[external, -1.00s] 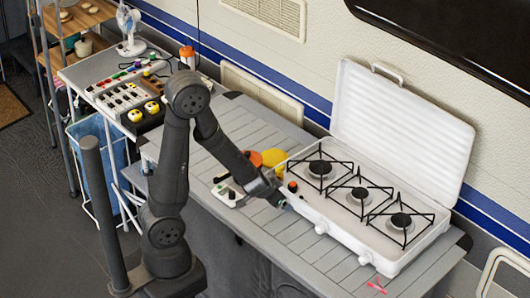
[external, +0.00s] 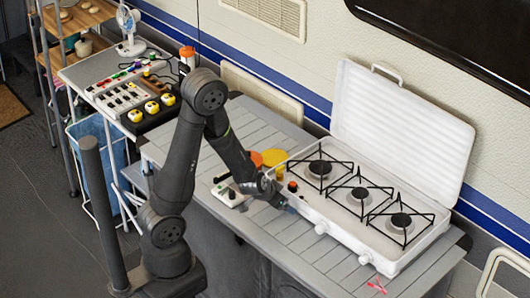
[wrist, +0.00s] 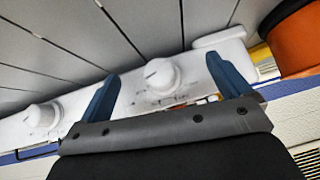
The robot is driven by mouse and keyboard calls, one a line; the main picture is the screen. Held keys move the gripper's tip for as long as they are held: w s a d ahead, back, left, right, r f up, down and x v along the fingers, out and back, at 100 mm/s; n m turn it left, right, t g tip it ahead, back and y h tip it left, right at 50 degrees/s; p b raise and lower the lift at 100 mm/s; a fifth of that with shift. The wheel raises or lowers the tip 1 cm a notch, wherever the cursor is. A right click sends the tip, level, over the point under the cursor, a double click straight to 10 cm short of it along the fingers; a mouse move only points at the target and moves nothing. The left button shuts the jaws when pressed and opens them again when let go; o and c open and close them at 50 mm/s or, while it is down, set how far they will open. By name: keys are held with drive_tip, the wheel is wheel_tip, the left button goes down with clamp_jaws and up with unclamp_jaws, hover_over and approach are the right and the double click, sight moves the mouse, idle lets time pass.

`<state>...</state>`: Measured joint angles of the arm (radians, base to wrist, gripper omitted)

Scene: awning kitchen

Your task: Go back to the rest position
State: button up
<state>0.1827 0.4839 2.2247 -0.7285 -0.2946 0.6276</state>
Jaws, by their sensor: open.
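My gripper (external: 287,207) is at the front left corner of the white camping stove (external: 340,222) in the external view. In the wrist view my gripper (wrist: 168,82) shows two blue fingers, spread apart. A white round stove knob (wrist: 161,76) appears between them with space on both sides; I cannot tell how far it is from the fingertips. A second knob (wrist: 42,117) is to the left. The stove lid (external: 400,130) stands open. The black burners (external: 361,195) are bare.
The slatted grey table (external: 300,250) has free room in front of the stove. An orange object (external: 256,159) and a yellow one (external: 275,157) sit behind my forearm. A pink item (external: 376,285) is near the front edge.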

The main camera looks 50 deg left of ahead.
drive_tip(key=shift+a+n+h, duration=0.25)
drive_tip(key=shift+n+h, duration=0.45)
drive_tip(key=shift+h, duration=1.1)
drive_tip(key=shift+s+a+r, duration=0.1)
drive_tip(key=shift+s+r, duration=0.1)
drive_tip(key=shift+s, duration=0.05)
idle(0.4)
idle(1.1)
